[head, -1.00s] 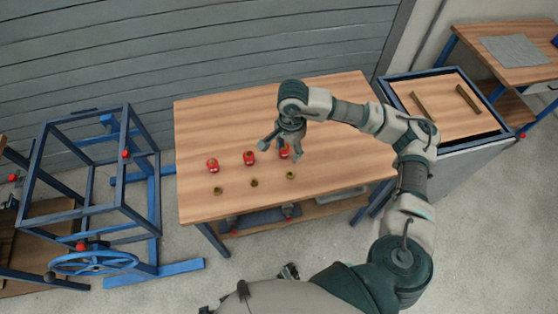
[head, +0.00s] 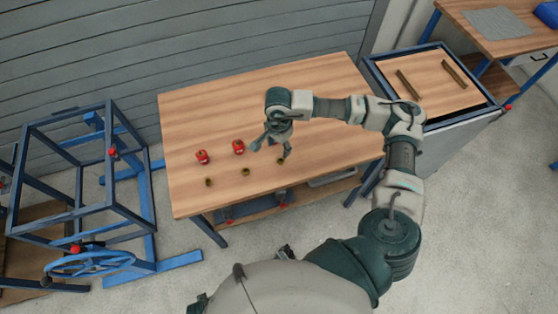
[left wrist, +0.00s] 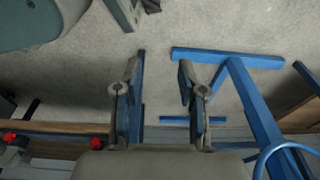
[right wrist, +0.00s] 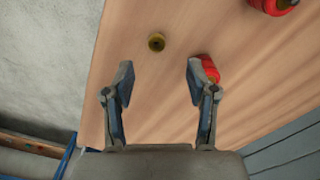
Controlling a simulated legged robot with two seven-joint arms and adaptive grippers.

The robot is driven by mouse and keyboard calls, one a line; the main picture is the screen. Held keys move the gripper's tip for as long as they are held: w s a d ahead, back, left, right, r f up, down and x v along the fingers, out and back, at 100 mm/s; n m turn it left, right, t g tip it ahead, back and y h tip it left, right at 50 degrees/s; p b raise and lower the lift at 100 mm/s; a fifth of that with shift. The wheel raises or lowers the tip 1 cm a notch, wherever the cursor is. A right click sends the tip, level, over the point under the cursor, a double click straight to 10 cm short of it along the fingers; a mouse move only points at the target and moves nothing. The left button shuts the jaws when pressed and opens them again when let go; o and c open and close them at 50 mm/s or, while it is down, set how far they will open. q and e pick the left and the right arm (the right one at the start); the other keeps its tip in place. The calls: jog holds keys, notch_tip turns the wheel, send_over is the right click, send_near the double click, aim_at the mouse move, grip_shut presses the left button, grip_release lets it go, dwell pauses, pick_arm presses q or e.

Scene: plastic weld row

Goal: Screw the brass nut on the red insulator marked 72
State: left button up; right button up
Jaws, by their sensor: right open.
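Two red insulators show on the wooden table in the head view, the left one (head: 202,156) and the middle one (head: 238,147); a third is hidden behind my right gripper there. No number is legible. Three brass nuts lie in front: left (head: 209,182), middle (head: 246,172) and right (head: 281,160). My right gripper (head: 271,148) is open and empty, pointing down close to the right nut. In the right wrist view, a nut (right wrist: 156,42) lies beyond the open fingertips, and a red insulator (right wrist: 208,68) is partly behind one finger. My left gripper (left wrist: 162,70) is open and empty over the floor.
The table (head: 320,90) is clear at its back and right. A blue frame with a handwheel (head: 90,263) stands left. A wood-topped cart (head: 430,85) with two bars stands at the right. A grey wall is behind.

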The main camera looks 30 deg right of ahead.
aim_at(280, 158)
jog(key=f, duration=0.2)
jog(key=shift+d+f, duration=0.35)
jog(key=shift+d, duration=0.05)
jog(key=shift+d+f, duration=0.2)
jog(key=shift+f, duration=0.1)
jog(key=shift+d+f, duration=0.1)
jog(key=shift+d, duration=0.05)
jog(key=shift+a, duration=0.3)
jog(key=shift+a+f, duration=0.15)
jog(key=shift+f, duration=0.05)
jog(key=f, duration=0.3)
jog(key=shift+s+a+f, duration=0.1)
jog(key=shift+s+f, duration=0.1)
jog(key=shift+f, duration=0.5)
jog(key=shift+d+f, duration=0.15)
jog(key=shift+d, duration=0.3)
jog(key=shift+a, duration=0.3)
jog(key=c, duration=0.9)
pick_arm(q)
jog(key=shift+d+r, duration=0.15)
jog(key=shift+d, duration=0.4)
